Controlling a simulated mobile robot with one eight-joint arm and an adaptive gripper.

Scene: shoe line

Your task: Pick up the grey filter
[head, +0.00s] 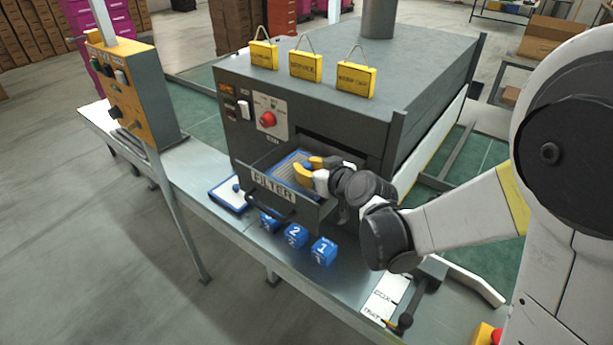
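An open drawer labelled FILTER (272,187) sticks out from the front of the dark grey machine. A blue-framed filter (284,165) with a greyish panel lies inside it, partly hidden by the drawer front and my gripper. My gripper (303,165) reaches into the drawer from the right, its yellow fingertips apart above the filter. Something small and blue shows between the fingers; I cannot tell whether they touch it. A second, blue-framed filter with a white panel (226,196) and a blue knob lies flat on the bench, left of the drawer.
Blue numbered cubes (323,251) stand on the bench in front of the drawer. An orange control box (128,85) on a post stands at left. Yellow tags (306,66) stand on the machine (400,60). A lever (413,303) sits at the bench's right front.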

